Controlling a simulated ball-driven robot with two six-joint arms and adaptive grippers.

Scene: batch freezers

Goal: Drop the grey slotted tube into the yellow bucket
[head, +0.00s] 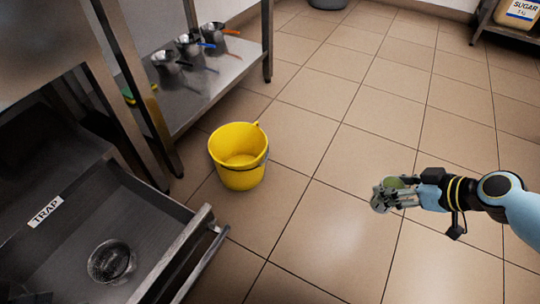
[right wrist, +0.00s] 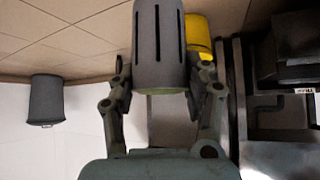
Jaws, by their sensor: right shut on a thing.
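The grey slotted tube (right wrist: 158,45) stands out between the fingers of my right gripper (right wrist: 162,72) in the right wrist view, with dark slots along its side and a greenish rim at its near end. In the head view my right gripper (head: 384,195) is shut around the tube, with a green end (head: 394,182) showing, above the tiled floor. The yellow bucket (head: 238,172) stands upright on the floor, well to the left of the gripper; it looks empty. In the right wrist view the bucket (right wrist: 199,30) is partly hidden behind the tube. My left gripper is not in view.
An open metal drawer (head: 205,262) labelled TRAP, with a round drain-like part (head: 111,262), is at the lower left. A steel shelf (head: 215,80) with several small pans stands behind the bucket. A grey bin (right wrist: 46,100) shows in the wrist view. Floor between gripper and bucket is clear.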

